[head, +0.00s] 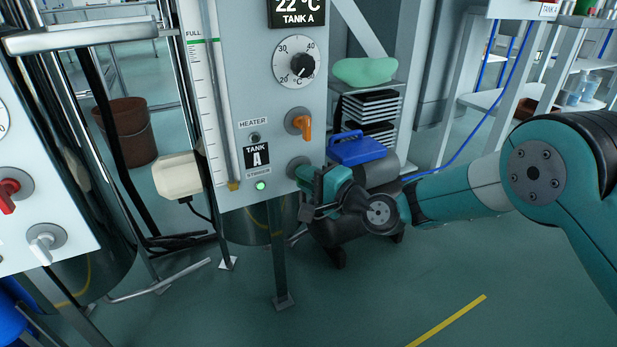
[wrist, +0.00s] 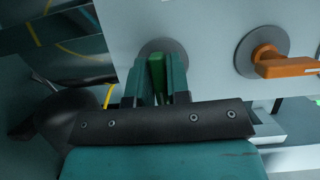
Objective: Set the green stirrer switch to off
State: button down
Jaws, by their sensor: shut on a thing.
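The green stirrer switch (wrist: 157,74) is between my gripper's fingers in the wrist view, in front of its round grey plate (wrist: 165,47) on the panel. My gripper (head: 312,180) is at the lower right edge of the Tank A panel (head: 235,90) in the head view, shut on the switch. In the head view the gripper hides the green handle, and only part of its grey plate (head: 297,165) shows. The fingers cover much of the handle, so I cannot tell its setting.
An orange switch (head: 305,125) sits just above on the same panel; it also shows in the wrist view (wrist: 287,67). A green lamp (head: 261,185) is lit. Red (head: 7,196) and white (head: 42,245) switches are on the left panel.

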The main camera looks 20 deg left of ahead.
jog(key=shift+r+n+h+p, duration=0.15)
jog(key=shift+n+h+p, duration=0.15)
jog(key=shift+n+p, duration=0.35)
jog(key=shift+r+n+h+p, duration=0.15)
jog(key=shift+n+h+p, duration=0.35)
jog(key=shift+n+p, duration=0.5)
jog(key=n+h+p, duration=0.2)
jog(key=n+p, duration=0.2)
jog(key=shift+a, duration=0.1)
jog(key=n+t+h+p, duration=0.1)
jog(key=n+p, duration=0.2)
jog(key=shift+t+h, duration=0.4)
jog(key=shift+f+n+t+h+p, duration=0.25)
jog(key=shift+n+t+h+p, duration=0.4)
jog(key=shift+n, duration=0.7)
